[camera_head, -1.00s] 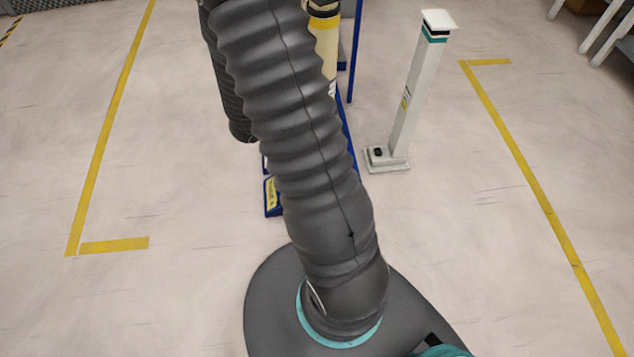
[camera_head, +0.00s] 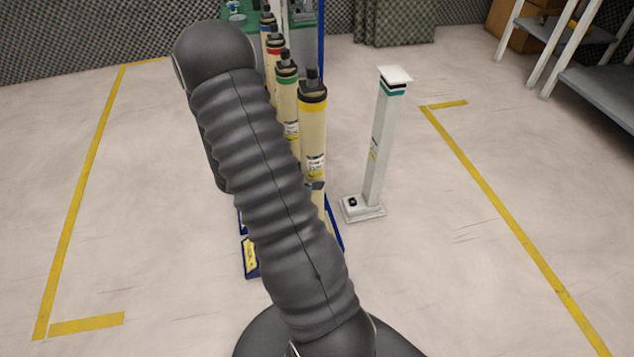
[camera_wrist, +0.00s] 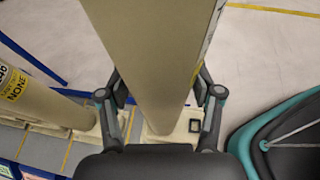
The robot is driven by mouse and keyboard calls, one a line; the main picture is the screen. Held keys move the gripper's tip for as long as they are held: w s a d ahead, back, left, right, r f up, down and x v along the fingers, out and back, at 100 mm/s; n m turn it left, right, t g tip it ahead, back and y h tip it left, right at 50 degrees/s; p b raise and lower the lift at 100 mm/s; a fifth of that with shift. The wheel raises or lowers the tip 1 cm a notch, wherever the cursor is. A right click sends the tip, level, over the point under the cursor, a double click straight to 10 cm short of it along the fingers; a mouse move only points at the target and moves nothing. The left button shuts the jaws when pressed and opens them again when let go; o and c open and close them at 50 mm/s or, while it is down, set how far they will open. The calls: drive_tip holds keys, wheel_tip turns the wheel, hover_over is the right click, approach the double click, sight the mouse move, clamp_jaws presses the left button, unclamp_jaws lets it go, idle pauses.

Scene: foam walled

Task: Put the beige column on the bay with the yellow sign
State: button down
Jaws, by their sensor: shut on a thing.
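A beige column (camera_wrist: 150,45) stands between the two fingers of my gripper (camera_wrist: 162,95) in the wrist view, and my gripper is shut on it. Its pale foot (camera_wrist: 165,130) shows below, with a small dark square. In the head view it appears to be the nearest beige column (camera_head: 313,120), with a yellow band and dark top; my arm hides its lower part and most of my gripper. A blue plate with a yellow label (camera_head: 250,258) shows low beside my arm. I cannot tell whether the foot rests on the floor or is lifted.
Several more beige columns (camera_head: 288,105) with coloured bands stand in a row behind, by blue frames. Another one (camera_wrist: 30,95) is left of my gripper. A white column (camera_head: 378,145) with a teal band stands apart at right. A grey shelf (camera_head: 600,95) is far right. Yellow-taped floor is open.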

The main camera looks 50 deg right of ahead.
drive_tip(key=w+d+f, duration=0.1)
drive_tip(key=w+f, duration=0.4)
drive_tip(key=f, duration=0.2)
idle(0.5)
drive_tip(key=shift+f, duration=0.1)
drive_tip(key=shift+c, duration=1)
unclamp_jaws()
